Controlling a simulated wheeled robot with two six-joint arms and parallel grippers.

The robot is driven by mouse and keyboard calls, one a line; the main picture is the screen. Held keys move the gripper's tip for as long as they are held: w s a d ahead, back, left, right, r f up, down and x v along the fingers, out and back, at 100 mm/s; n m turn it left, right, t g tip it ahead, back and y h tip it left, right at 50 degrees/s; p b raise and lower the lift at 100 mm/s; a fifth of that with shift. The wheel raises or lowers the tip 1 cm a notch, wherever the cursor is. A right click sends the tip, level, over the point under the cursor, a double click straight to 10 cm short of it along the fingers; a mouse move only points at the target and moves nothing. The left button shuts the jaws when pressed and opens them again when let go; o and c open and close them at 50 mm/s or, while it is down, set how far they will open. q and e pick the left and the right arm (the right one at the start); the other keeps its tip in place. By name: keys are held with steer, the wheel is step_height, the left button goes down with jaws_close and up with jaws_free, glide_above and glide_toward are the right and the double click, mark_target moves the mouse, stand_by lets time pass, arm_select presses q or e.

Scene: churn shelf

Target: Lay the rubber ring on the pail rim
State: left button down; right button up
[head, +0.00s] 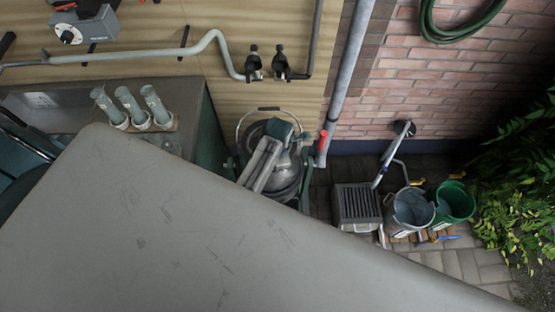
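No rubber ring can be made out in the head view. A metal pail-like vessel (290,178) with a raised bail handle stands against the wall in the middle, with pale grey tube-like parts (262,160) across its top. A grey bucket (411,208) and a green bucket (455,202) stand on the paving at the right. I cannot tell which of these is the task's pail. Neither of my grippers is in view.
A large scuffed grey surface (180,230) fills the foreground and hides what is below. Three upright grey cylinders (131,105) stand in a rack at the left. A slatted grate box (357,204) stands beside the buckets. Pipes run along the wall; plants edge the right.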

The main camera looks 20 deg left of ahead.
arm_select(q)
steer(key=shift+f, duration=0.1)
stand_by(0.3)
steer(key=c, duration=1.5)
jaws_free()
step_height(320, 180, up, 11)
steer(key=b, duration=0.2)
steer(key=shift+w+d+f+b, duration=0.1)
steer(key=shift+b, duration=0.3)
